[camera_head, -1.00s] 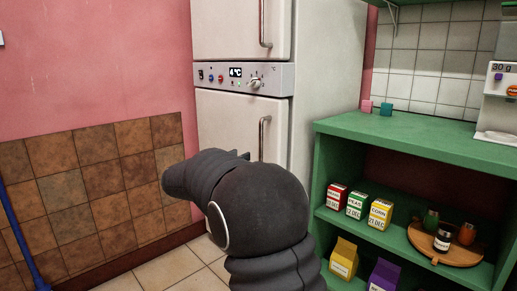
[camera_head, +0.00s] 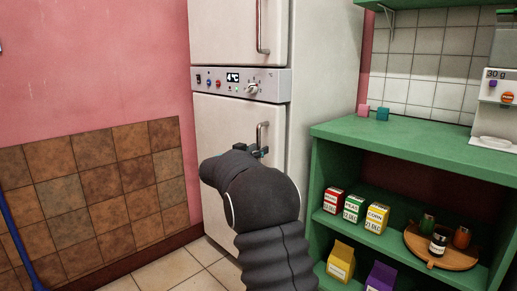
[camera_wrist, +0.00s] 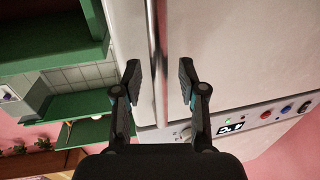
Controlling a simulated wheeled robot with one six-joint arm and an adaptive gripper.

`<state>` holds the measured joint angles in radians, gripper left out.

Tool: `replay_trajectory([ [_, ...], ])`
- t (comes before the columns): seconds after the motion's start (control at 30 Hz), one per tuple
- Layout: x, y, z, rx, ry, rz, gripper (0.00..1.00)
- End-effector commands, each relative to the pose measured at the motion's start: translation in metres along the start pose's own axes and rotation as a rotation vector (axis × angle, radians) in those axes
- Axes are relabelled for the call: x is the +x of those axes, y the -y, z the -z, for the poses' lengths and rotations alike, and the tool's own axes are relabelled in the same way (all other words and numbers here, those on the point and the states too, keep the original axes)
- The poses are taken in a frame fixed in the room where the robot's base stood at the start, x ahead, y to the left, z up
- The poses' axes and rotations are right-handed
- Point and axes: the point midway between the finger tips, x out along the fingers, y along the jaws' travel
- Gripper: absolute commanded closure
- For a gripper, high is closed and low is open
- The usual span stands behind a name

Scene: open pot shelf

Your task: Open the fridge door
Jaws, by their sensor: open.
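The white fridge has an upper door (camera_head: 222,30) and a lower door (camera_head: 215,125), with a control panel (camera_head: 240,82) between them. Both doors look shut. The lower door's upright metal handle (camera_head: 262,133) is partly hidden by my gripper (camera_head: 258,151). In the wrist view, the handle (camera_wrist: 156,45) runs between the two open fingers of my gripper (camera_wrist: 160,80). The fingers stand on either side of the bar with a gap, not closed on it. The panel (camera_wrist: 235,124) shows upside down below right there.
A green shelf unit (camera_head: 420,133) stands right of the fridge, holding small boxes (camera_head: 354,208) and a round wooden tray (camera_head: 470,257). A tiled pink wall (camera_head: 95,60) is at left. Tiled floor (camera_head: 180,270) shows at the lower left.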

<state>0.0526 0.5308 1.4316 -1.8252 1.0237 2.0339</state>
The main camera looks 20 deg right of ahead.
Motion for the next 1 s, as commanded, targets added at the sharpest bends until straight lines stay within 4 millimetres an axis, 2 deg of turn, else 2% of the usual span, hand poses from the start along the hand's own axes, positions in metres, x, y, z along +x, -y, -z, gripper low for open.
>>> replay_trajectory([
  [0.13,0.0067,-0.0005,0.0003,0.0,0.0,-0.001,0.59],
  [0.37,0.0071,-0.0004,0.0,0.0,0.0,-0.001,0.59],
  [0.4,0.0071,-0.0004,0.0,0.0,0.0,-0.001,0.61],
  [0.57,0.0069,-0.0003,0.0,0.0,0.0,0.0,1.0],
  [1.0,0.0043,-0.0019,-0.0016,0.002,0.0,-0.019,1.0],
])
